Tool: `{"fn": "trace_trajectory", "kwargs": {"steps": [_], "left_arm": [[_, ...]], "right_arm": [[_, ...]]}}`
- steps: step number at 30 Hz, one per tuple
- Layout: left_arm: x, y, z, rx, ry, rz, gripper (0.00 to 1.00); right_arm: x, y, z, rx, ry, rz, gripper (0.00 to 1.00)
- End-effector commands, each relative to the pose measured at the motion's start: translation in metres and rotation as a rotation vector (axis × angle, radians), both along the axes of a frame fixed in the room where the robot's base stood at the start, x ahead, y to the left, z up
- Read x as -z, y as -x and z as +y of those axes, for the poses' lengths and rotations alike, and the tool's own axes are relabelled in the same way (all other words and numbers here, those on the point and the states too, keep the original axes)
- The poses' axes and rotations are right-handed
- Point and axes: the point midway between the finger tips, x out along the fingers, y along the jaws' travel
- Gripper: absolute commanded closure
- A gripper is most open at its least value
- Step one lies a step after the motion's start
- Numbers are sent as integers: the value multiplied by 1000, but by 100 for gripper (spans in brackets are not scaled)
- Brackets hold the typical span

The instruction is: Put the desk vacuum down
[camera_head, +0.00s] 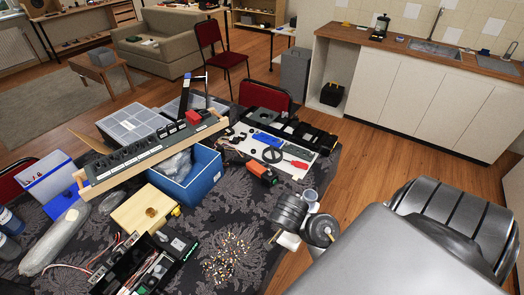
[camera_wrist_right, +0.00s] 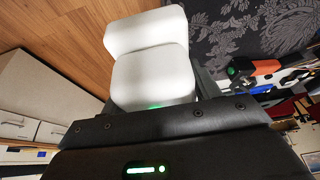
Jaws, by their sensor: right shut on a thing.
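The desk vacuum (camera_wrist_right: 150,65) is a white, rounded, two-part body filling the upper middle of the right wrist view. My right gripper (camera_wrist_right: 155,92) is shut on it. In the head view only a small white part of the vacuum (camera_head: 288,241) shows beside my dark grey wrist, by the right edge of the table; my arm hides the rest. I cannot tell whether it touches the tabletop. The table (camera_head: 205,225) has a dark, flower-patterned cloth. My left gripper is not in view.
Scattered small bits (camera_head: 230,255) lie on the cloth left of the vacuum. An orange and black tool (camera_head: 262,173) and a blue bin (camera_head: 190,180) stand further back. A long rack (camera_head: 150,153) lies tilted across boxes. Wooden floor (camera_head: 350,185) is open to the right.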

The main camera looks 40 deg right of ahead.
Motion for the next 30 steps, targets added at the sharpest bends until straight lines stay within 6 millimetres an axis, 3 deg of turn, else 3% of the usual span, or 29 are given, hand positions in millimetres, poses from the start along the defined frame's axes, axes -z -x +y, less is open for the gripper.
{"fn": "trace_trajectory", "kwargs": {"steps": [4,5,9,14,18,24,30], "left_arm": [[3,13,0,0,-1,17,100],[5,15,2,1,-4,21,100],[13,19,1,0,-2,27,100],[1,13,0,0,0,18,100],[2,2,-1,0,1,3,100],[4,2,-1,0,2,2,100],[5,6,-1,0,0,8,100]], "right_arm": [[5,-4,-3,5,5,3,72],[8,-8,-2,5,4,3,76],[23,-40,2,7,2,2,76],[36,-82,7,6,7,5,76],[65,-106,10,6,8,6,76],[89,-126,14,4,8,3,76],[94,-131,15,4,6,1,76]]}}
